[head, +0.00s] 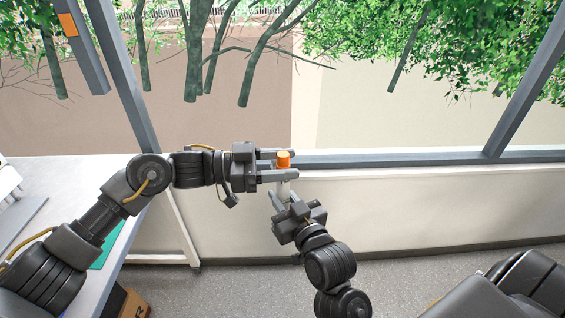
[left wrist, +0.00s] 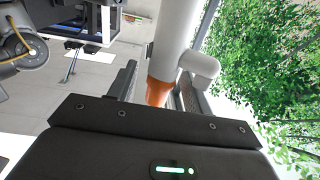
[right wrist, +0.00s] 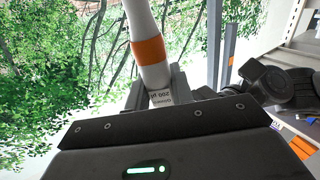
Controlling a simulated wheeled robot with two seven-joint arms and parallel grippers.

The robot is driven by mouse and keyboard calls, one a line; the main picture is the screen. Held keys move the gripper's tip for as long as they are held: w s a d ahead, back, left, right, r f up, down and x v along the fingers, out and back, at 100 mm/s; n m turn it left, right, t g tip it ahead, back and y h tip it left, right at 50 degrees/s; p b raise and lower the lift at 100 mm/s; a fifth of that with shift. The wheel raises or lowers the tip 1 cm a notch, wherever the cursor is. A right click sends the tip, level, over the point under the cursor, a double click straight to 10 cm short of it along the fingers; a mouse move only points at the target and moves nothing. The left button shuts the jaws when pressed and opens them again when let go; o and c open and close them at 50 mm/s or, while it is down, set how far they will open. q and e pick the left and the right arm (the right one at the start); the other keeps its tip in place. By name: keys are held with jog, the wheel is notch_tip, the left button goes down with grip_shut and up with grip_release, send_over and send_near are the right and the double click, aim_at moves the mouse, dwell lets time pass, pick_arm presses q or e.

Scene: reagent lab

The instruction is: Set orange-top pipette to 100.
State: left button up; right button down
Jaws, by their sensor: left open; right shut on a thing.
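The pipette is white with an orange top (head: 283,160) and is held up in the air, roughly upright in the head view. My right gripper (head: 281,197) is shut on its white body from below. In the right wrist view the white body (right wrist: 139,18) shows an orange band and a small printed label between the fingers. My left gripper (head: 289,165) is open, with one finger on each side of the orange top. In the left wrist view the orange top (left wrist: 158,92) sits between the open fingers; I cannot tell whether they touch it.
A white bench (head: 40,180) stands at the left, with a green item (head: 108,246) near its edge and a cardboard box (head: 134,304) below. A low wall (head: 400,205) with windows runs behind the grippers. The air around the pipette is free.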

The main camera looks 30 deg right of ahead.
pick_arm(q)
jog(key=c, duration=1)
jog(key=shift+o, duration=0.2)
dwell(0.3)
jog(key=o, duration=1)
jog(key=shift+c, duration=0.2)
jog(key=v, duration=1.2)
